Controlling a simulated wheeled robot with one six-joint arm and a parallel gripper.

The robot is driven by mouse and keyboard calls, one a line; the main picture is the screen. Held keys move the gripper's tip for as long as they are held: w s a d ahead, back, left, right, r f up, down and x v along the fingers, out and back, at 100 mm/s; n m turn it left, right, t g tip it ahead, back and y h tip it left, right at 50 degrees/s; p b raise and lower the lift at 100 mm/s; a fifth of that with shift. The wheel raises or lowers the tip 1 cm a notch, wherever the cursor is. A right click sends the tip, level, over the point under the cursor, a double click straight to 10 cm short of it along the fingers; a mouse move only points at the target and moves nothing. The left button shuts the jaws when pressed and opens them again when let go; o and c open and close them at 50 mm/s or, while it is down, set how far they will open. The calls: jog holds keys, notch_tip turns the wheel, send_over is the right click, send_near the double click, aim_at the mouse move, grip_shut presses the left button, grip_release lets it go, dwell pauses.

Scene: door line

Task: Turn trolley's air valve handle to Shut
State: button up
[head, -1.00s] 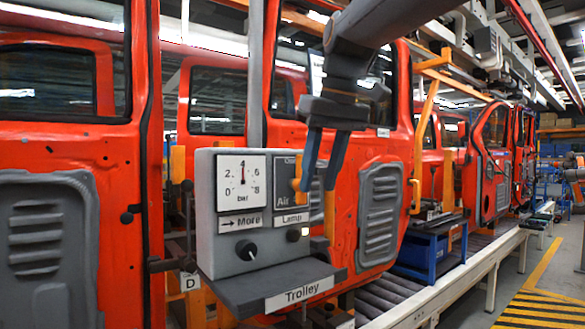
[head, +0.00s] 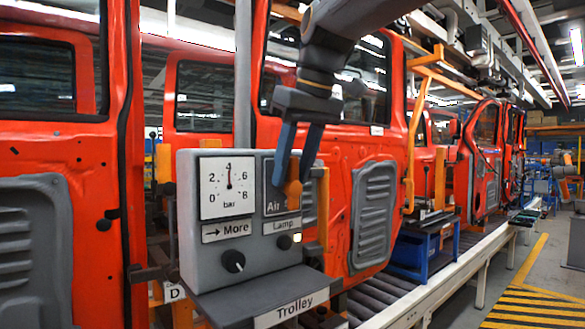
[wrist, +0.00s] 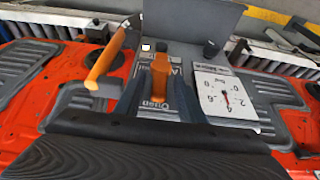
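The orange air valve handle (head: 293,190) is at the box's upper right, on a dark plate partly reading Air. In the wrist view, the handle (wrist: 160,80) appears above the word Open, with the picture upside down. My gripper (head: 292,180) is at the handle, one blue finger on each side. In the wrist view, the gripper (wrist: 157,88) shows gaps between fingers and handle, so it looks open around it. The Shut marking is not clearly readable.
The pressure gauge (head: 227,187) reads about 4 bar. A black knob (head: 233,261) sits below the More label, and a small lit lamp (head: 297,238) is at the right. An orange bar (wrist: 112,55) stands close beside the gripper. Red doors (head: 375,190) stand behind.

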jog(key=shift+f, duration=0.1)
grip_shut()
jog(key=shift+w, duration=0.1)
jog(key=shift+d, duration=0.1)
jog(key=d+f+m+g+y+p, duration=0.1)
jog(key=g+y, duration=0.1)
jog(key=y, duration=0.3)
jog(key=w+d+f+m+g+y+p, duration=0.1)
jog(key=m+g+y, duration=0.1)
jog(key=y, duration=0.3)
jog(key=w+d+f+m+g+y+p, duration=0.1)
jog(key=g+y, duration=0.2)
jog(key=y, duration=0.2)
jog(key=shift+f, duration=0.3)
dwell(0.3)
jog(key=shift+a+m, duration=0.1)
jog(key=shift+m, duration=0.2)
